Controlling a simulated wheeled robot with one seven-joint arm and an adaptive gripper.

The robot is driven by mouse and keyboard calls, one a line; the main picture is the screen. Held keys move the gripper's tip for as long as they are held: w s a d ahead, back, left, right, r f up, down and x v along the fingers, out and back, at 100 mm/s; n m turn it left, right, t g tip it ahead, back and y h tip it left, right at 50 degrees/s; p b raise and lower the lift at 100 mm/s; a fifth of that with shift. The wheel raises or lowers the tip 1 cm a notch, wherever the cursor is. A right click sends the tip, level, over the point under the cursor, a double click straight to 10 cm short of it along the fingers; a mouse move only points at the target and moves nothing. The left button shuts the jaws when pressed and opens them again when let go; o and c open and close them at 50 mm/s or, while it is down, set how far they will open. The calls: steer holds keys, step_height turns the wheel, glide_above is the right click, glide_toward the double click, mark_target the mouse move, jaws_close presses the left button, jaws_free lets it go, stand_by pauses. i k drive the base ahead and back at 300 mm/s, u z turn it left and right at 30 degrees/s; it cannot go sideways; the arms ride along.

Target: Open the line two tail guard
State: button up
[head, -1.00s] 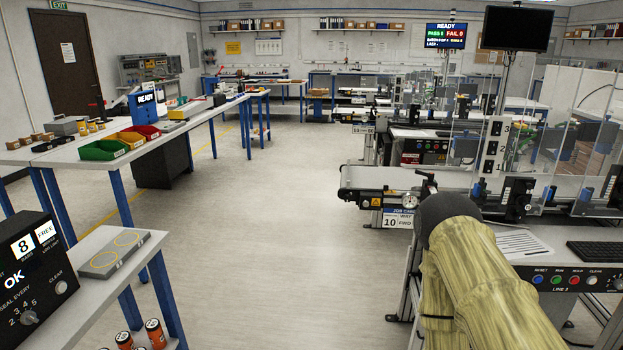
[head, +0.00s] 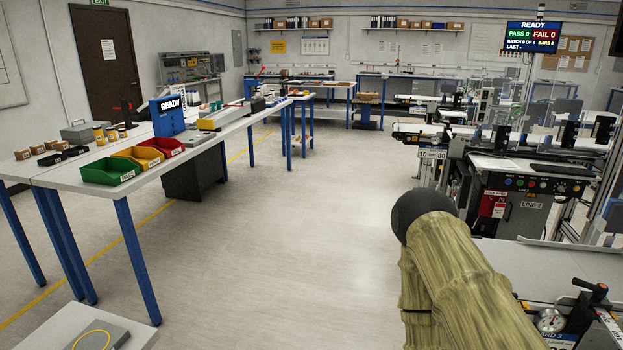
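The line two conveyor (head: 425,130) stands at the right in the head view, beyond my arm. Its dark control panel (head: 525,183) has coloured buttons, and a LINE 2 label (head: 532,205) is on the cabinet below. Dark fittings and clear panels stand along the belt. The tail guard is too small and crowded among the parts at the belt's near left end to make out, so I cannot tell whether it is open or shut. My arm, in a tan sleeve, reaches up from the bottom right. My gripper is not in view.
A long workbench (head: 95,181) with green, yellow and red bins (head: 108,172) stands left. The grey floor (head: 290,240) between is clear.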

mark_target(410, 138)
steer(key=i, duration=1.7)
steer(key=z, duration=0.45)
steer(key=i, duration=1.8)
steer(key=z, duration=0.25)
